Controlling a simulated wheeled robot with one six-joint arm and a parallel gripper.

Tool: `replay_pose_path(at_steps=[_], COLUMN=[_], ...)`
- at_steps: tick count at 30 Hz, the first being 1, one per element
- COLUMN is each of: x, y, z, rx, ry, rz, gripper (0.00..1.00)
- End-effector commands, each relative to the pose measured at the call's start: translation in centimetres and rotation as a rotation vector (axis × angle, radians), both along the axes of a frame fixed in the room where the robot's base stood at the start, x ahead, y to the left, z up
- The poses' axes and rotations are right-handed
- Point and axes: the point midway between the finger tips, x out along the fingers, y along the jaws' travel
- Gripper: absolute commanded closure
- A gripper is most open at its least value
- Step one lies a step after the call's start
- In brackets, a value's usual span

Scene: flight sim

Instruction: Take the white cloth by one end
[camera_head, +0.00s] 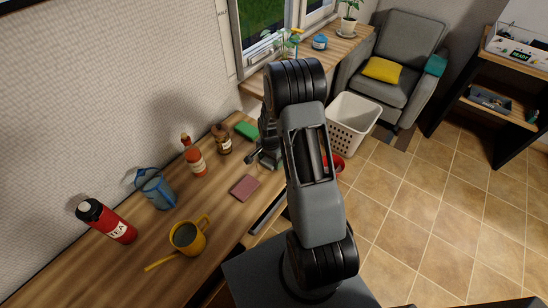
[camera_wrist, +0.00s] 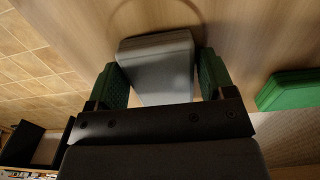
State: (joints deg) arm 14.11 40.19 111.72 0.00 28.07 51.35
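The white cloth (camera_wrist: 158,62) looks like a pale grey folded block lying on the wooden table in the wrist view. My gripper (camera_wrist: 160,58) has green-padded fingers spread wide, one on each side of the cloth. In the head view my gripper (camera_head: 265,157) is low over the table's right part, partly behind my arm. The cloth cannot be made out there.
A green block (camera_head: 245,131) lies just beyond my gripper, and a dark red pad (camera_head: 245,188) nearer. A brown bottle (camera_head: 222,139), a red sauce bottle (camera_head: 194,157), a blue jug (camera_head: 156,188), a yellow mug (camera_head: 187,238) and a red tea flask (camera_head: 107,221) stand along the table.

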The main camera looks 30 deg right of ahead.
Motion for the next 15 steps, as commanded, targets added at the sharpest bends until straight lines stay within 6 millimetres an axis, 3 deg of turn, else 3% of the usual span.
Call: replay_pose_path(at_steps=[10,15], x=[-0.01,0.0], y=[0.0,0.0], z=[0.02,0.03], rx=[0.0,0.0], ry=[0.0,0.0], rz=[0.0,0.0], gripper=[0.57,0.58])
